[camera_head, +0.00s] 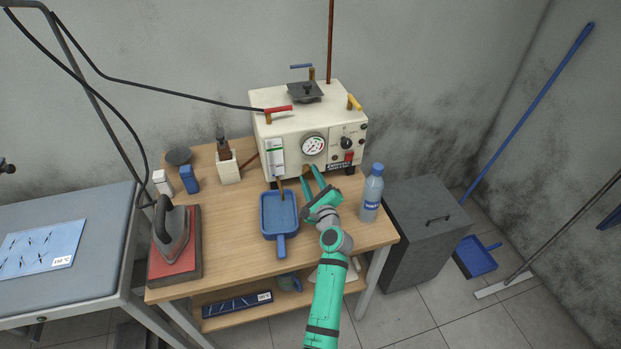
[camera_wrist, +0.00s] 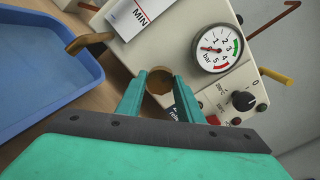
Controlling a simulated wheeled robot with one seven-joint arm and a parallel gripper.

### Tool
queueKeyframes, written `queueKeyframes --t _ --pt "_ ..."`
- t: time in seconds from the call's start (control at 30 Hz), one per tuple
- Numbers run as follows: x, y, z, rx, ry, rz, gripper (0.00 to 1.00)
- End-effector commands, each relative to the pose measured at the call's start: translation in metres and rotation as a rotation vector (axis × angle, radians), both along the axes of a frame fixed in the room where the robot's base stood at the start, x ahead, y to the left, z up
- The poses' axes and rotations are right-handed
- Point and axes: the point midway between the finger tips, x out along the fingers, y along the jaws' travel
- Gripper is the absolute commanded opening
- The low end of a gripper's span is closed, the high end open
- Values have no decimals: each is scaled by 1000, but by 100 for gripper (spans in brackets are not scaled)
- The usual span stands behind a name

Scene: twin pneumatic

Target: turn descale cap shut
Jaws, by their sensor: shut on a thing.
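The descale cap is a round brass-brown cap (camera_wrist: 159,81) low on the front of the cream boiler (camera_head: 288,131). In the wrist view it sits between the tips of my green gripper (camera_wrist: 160,88), one finger on each side. My gripper (camera_head: 313,181) is shut on the cap, reaching it from the front. In the head view the fingers and wrist largely hide the cap. The boiler front also shows in the wrist view (camera_wrist: 160,48), with its pressure gauge (camera_wrist: 216,48) above right of the cap.
A blue tray (camera_head: 266,232) lies left of my gripper, under a brass tap (camera_wrist: 88,42). A water bottle (camera_head: 371,192) stands close on the right. An iron (camera_head: 172,238) rests at the left of the wooden table (camera_head: 225,262). A dark bin (camera_head: 425,235) stands to the right.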

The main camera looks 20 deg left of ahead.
Motion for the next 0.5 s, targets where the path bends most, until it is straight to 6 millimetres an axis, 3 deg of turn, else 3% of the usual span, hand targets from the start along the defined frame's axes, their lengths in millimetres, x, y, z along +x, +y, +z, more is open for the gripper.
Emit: queueKeyframes --t 0.3,0.33,0.37,0.4,0.5 --pt "1 -3 0 2 0 -6 11" --pt "1 -3 0 2 1 -6 40" --pt "1 -3 0 2 1 -5 48" --pt "1 -3 0 2 1 -5 52" --pt "1 -2 0 2 1 -4 52"
